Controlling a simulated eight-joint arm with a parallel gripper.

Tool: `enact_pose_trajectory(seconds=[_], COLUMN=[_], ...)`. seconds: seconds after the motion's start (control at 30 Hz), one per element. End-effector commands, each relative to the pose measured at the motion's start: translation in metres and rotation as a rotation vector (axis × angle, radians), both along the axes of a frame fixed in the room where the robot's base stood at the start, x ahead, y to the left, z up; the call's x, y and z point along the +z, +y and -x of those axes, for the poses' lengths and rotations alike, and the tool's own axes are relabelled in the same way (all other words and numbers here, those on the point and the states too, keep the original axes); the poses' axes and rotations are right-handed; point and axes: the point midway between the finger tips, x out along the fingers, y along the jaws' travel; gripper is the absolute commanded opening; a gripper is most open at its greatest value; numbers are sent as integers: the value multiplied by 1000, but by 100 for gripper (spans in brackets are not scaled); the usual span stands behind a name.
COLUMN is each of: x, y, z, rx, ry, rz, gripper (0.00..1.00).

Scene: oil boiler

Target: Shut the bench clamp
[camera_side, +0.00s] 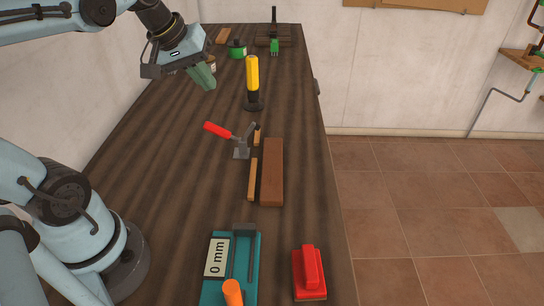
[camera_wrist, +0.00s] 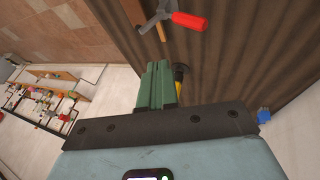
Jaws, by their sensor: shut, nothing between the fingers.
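The bench clamp (camera_side: 240,148) is a small grey toggle clamp with a red handle (camera_side: 217,129), standing mid-bench. The handle slants up and left, and a dark arm sticks up to the right, away from the wood strips (camera_side: 253,179) beside it. In the wrist view the red handle (camera_wrist: 190,21) shows at the top, with the clamp's grey metal (camera_wrist: 158,14) left of it. My gripper (camera_side: 207,82) has green fingers that are shut and empty. It hangs over the far left of the bench, beyond the clamp and apart from it. In the wrist view the fingers (camera_wrist: 157,72) point toward the bench.
A long brown block (camera_side: 272,172) lies right of the strips. A yellow-handled tool (camera_side: 252,80) stands upright between my gripper and the bench's right edge. A green pot (camera_side: 237,49) is at the back. A teal gauge (camera_side: 244,268) and a red block (camera_side: 309,271) are in front.

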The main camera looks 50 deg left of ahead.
Motion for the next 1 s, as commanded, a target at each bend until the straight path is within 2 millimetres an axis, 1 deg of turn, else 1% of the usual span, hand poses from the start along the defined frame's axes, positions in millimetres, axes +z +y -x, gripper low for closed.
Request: enact_pose_trajectory(seconds=[0.17,0.77,0.9,1.0], x=[-16,-85,-95,-99], y=[-1,-3,-16,-21], z=[-9,-45,-57,-63], rx=[-4,-6,-9,-7], ry=[0,0,-1,-1], rz=[-2,-3,-4,-3], gripper=[0,0,0,0])
